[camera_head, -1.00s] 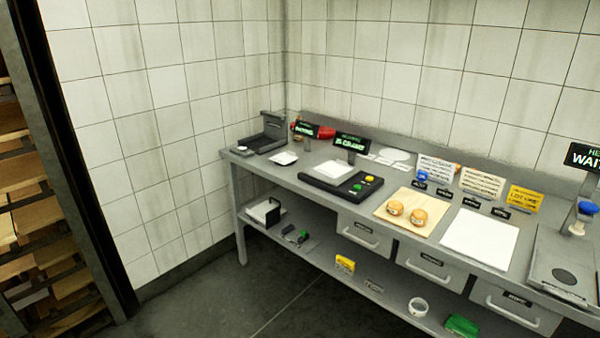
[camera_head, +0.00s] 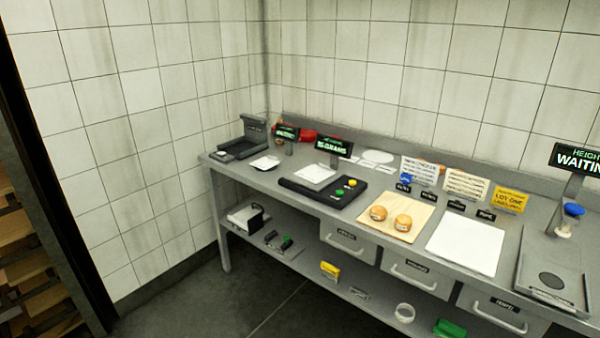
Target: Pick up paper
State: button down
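Several white paper-like pieces lie on the grey bench (camera_head: 220,165). A large white square sheet (camera_head: 466,245) lies flat at the front, right of a wooden board (camera_head: 398,228). A small white piece (camera_head: 265,162) lies near the bench's left end. Round white pieces (camera_head: 378,156) lie at the back. I cannot tell for certain which of these are paper. My gripper is not in view.
Two small cheese wheels (camera_head: 378,213) (camera_head: 403,223) sit on the board. Signs (camera_head: 466,185) stand along the back. A height gauge (camera_head: 553,270) is at the right. Drawers (camera_head: 420,270) and a lower shelf (camera_head: 325,285) are below. Floor (camera_head: 265,300) is clear in front.

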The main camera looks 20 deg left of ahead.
aim_at(314, 174)
jog(key=u, duration=0.55)
jog(key=i, duration=0.45)
jog(key=u, duration=0.55)
jog(key=i, duration=1.5)
jog(key=z, duration=0.2)
jog(key=k, duration=0.9)
jog(key=z, duration=0.2)
jog(key=i, duration=0.65)
jog(key=u, duration=0.05)
